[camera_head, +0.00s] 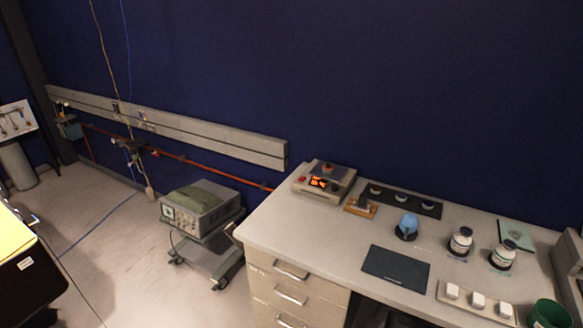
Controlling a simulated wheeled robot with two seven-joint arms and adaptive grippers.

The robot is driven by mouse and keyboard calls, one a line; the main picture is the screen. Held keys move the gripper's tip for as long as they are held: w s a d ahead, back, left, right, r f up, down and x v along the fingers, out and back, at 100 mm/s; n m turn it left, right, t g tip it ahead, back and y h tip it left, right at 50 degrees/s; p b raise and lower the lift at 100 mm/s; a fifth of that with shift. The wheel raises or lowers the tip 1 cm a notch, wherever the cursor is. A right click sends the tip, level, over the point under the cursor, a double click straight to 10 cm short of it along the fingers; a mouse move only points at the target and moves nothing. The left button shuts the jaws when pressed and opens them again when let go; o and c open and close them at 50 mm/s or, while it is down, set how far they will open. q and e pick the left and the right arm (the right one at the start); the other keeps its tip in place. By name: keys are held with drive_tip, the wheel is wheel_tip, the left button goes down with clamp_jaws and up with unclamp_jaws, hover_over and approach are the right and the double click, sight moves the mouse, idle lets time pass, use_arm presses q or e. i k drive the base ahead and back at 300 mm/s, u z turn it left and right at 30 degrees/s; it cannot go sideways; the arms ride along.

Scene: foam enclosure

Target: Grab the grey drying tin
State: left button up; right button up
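I cannot clearly pick out a grey drying tin in the head view. The desk (300,232) at the right holds a grey device with a lit orange display (324,184), and a black strip (402,203) with several small pale round pieces on it. Whether any of these small pieces is the tin, I cannot tell. Neither of my grippers shows.
The desk also bears a dark flat mat (396,266), a blue-topped item (407,226), two white bottles (461,242), a pale tray (447,304) with white blocks, and a green cup (550,314). A cart (207,252) with an instrument (200,208) stands left; floor beyond is partly open.

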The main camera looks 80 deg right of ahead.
sight(328, 169)
drive_tip(key=i, duration=1.65)
drive_tip(key=z, duration=1.45)
